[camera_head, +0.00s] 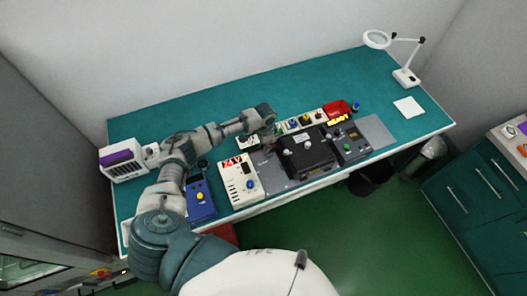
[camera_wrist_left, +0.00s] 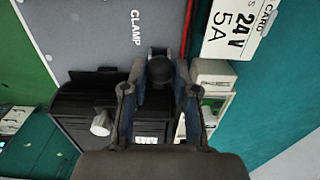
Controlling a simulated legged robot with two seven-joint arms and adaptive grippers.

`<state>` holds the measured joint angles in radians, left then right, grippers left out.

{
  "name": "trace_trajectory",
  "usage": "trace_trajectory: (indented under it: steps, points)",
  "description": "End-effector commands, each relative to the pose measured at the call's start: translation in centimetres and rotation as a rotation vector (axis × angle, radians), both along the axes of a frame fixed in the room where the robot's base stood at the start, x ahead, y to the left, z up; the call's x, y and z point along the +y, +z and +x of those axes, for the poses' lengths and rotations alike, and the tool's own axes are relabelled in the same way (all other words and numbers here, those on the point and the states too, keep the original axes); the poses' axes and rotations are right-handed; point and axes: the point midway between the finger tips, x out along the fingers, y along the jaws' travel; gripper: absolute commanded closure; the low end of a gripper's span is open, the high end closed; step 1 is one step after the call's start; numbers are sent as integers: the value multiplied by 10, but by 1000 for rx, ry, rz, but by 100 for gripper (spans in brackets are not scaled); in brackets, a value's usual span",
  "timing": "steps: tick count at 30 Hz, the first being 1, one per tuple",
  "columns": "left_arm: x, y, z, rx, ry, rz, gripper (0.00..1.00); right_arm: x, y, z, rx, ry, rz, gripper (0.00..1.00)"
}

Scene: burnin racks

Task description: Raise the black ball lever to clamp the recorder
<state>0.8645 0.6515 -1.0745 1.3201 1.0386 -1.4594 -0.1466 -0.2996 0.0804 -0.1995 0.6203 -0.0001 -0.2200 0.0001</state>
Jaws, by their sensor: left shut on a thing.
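The black ball lever (camera_wrist_left: 160,70) shows in the left wrist view, its round knob between the fingers of my left gripper (camera_wrist_left: 158,88). The fingers are shut on the knob from both sides. A grey plate (camera_wrist_left: 95,30) marked CLAMP lies beside it. The recorder, a black box (camera_wrist_left: 75,130), is just beyond the gripper and also shows in the head view (camera_head: 308,158). In the head view my left gripper (camera_head: 270,147) is at the recorder's left side, and the lever is too small to tell there. My right gripper is not in view.
A cream power supply (camera_head: 236,180) with a red display stands left of the plate. A blue box (camera_head: 201,208), a white rack (camera_head: 122,160), a red bin (camera_head: 337,107) and a magnifier lamp (camera_head: 405,77) are on the teal table (camera_head: 225,92). The table's back is mostly clear.

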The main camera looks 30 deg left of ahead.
Motion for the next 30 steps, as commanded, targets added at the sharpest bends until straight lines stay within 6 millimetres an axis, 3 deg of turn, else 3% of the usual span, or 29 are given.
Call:
trace_trajectory:
  steps: [30]
  points:
    - [-16, 3, 21, -6, 0, -1, 100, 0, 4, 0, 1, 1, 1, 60]
